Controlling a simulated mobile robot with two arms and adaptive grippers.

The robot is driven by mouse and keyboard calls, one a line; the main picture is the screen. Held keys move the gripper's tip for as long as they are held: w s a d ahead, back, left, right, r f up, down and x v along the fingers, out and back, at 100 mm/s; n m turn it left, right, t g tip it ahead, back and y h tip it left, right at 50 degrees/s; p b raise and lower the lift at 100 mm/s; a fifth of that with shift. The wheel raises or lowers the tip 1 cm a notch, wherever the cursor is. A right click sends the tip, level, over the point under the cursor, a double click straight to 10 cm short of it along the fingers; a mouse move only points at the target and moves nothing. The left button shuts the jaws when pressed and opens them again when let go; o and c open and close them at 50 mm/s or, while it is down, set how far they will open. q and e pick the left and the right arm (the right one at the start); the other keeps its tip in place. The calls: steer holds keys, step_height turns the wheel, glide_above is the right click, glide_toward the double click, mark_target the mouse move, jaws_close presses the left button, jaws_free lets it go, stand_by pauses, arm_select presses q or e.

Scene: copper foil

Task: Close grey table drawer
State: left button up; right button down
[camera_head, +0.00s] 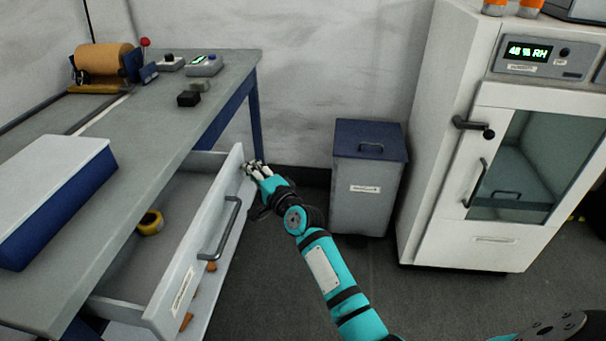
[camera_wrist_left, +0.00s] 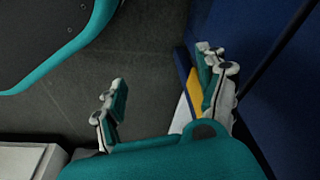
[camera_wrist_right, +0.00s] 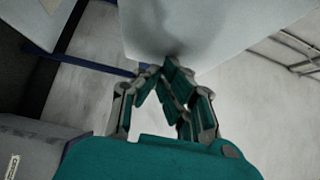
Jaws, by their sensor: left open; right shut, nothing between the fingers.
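The grey table (camera_head: 150,140) stands at the left in the head view. Its drawer (camera_head: 190,240) is pulled out, with a dark bar handle (camera_head: 219,228) on its front. A yellow tape roll (camera_head: 151,222) lies inside. My right gripper (camera_head: 256,168) is shut and empty at the far upper end of the drawer front. In the right wrist view its fingertips (camera_wrist_right: 165,75) are at a pale panel (camera_wrist_right: 200,30), touching or very close. My left gripper (camera_wrist_left: 165,95) is open and empty in the left wrist view, above the floor; the head view does not show it.
A grey bin with a blue lid (camera_head: 365,180) stands right of my right gripper. A white cabinet (camera_head: 450,190) with a glass door is farther right. A blue-and-white box (camera_head: 60,190) and a copper-coloured roll (camera_head: 104,60) are on the table.

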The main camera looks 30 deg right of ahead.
mark_target(204, 164)
steer(key=w+a, duration=0.1)
steer(key=a, duration=0.1)
steer(key=w+a, duration=0.1)
steer(key=a, duration=0.1)
steer(key=shift+w, duration=0.4)
steer(key=w+a, duration=0.2)
steer(key=a, duration=0.1)
steer(key=w+a, duration=0.1)
steer(key=a, duration=0.1)
steer(key=shift+w+f+b, duration=0.1)
steer(key=shift+w+b, duration=0.1)
steer(key=shift+b, duration=0.2)
arm_select(q)
steer(key=shift+w+d+r, duration=0.1)
steer(key=shift+w+r, duration=0.15)
steer(key=shift+r, duration=0.35)
steer(key=shift+w+d+r, duration=0.1)
steer(key=shift+w+r, duration=0.1)
steer(key=shift+r, duration=0.4)
arm_select(e)
steer(key=shift+w+a, duration=0.45)
steer(key=shift+a, duration=0.25)
arm_select(q)
steer(key=shift+d, duration=0.1)
